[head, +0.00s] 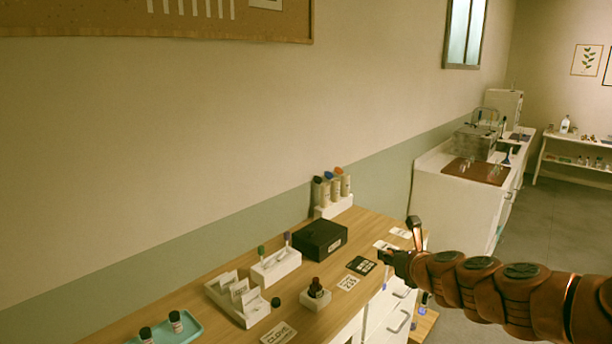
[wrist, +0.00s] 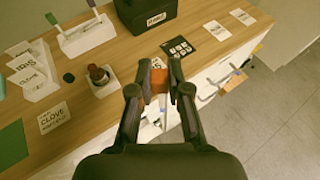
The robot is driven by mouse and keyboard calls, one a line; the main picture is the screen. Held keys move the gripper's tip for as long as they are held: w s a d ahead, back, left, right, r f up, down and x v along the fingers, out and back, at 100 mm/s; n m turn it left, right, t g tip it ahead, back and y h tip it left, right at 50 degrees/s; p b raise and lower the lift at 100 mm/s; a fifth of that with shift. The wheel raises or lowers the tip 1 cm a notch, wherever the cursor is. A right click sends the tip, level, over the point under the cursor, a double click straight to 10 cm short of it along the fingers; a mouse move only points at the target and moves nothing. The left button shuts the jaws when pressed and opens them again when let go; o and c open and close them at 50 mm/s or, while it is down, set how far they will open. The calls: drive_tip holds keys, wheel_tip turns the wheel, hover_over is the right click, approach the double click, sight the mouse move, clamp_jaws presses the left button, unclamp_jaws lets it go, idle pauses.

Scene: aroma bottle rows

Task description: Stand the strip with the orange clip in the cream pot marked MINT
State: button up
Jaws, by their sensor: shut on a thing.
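My gripper (wrist: 160,75) is over the front edge of the wooden counter in the wrist view, its fingers closed around a small orange-red piece (wrist: 155,86). This looks like the orange clip; its strip is not clearly visible. In the head view my gripper (head: 387,256) is at the counter's right front, and the held piece cannot be made out. Several cream cylinders with dark, blue and orange tops (head: 332,185) stand in a white block at the back. Their labels are unreadable. I cannot make out any pot marked MINT.
A white rack (head: 274,268) holds strips with green and purple clips. Near it are a white card holder (head: 232,292), a brown bottle (head: 315,288) in a white base, a black box (head: 320,240), and flat cards. A teal tray (head: 178,335) with two bottles lies at lower left.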

drive_tip(key=shift+s+a+r, duration=0.1)
drive_tip(key=shift+a, duration=0.45)
drive_tip(key=shift+s+a+r, duration=0.1)
drive_tip(key=shift+a, duration=0.45)
